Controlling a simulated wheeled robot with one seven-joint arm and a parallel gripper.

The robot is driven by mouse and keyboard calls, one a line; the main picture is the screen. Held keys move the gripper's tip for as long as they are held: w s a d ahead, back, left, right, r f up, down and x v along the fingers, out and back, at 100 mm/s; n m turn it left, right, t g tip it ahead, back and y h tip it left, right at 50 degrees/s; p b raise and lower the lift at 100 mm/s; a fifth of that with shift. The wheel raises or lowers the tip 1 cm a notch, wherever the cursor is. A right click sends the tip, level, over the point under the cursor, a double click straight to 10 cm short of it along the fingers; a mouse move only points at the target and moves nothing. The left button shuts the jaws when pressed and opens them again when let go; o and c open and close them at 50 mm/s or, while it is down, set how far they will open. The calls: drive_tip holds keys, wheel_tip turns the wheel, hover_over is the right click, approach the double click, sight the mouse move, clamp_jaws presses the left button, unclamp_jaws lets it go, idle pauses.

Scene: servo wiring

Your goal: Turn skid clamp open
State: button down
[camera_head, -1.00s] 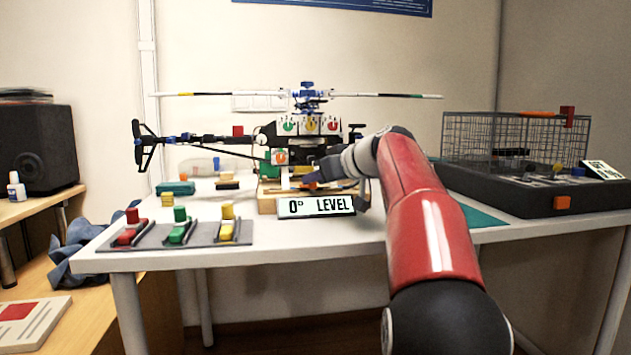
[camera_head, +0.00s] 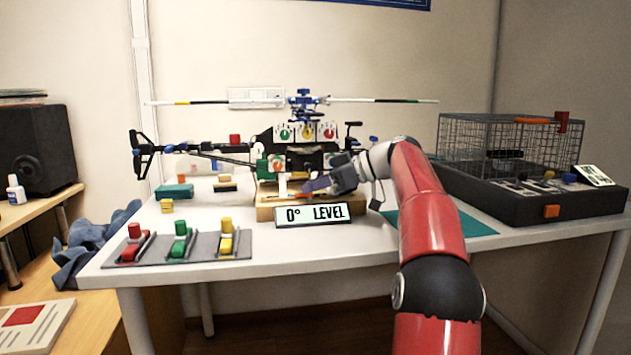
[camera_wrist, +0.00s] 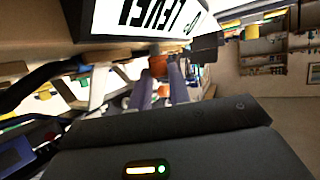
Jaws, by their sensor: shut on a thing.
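The model helicopter (camera_head: 325,158) stands on a wooden stand (camera_head: 265,211) at the middle of the white table. My gripper (camera_head: 308,187) reaches in from the right, low at the skids, just behind the "0° LEVEL" sign (camera_head: 313,214). In the wrist view, my two fingers (camera_wrist: 160,88) point at a small orange piece (camera_wrist: 158,66), which looks like the skid clamp. They are closed on it at their tips. The clamp's exact angle is hard to tell, as the fingers cover much of it.
A grey tray (camera_head: 203,246) with red, green and yellow plugs lies at the front left. A black base with a wire cage (camera_head: 505,145) stands at the right. The rotor (camera_head: 375,100) spans above my wrist. Bare table lies in front of the sign.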

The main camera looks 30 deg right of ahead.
drive_tip(key=shift+f, duration=0.1)
drive_tip(key=c, duration=1.3)
unclamp_jaws()
drive_tip(key=shift+p+v, duration=0.6)
drive_tip(key=shift+v, duration=3.35)
drive_tip(key=shift+c, duration=0.2)
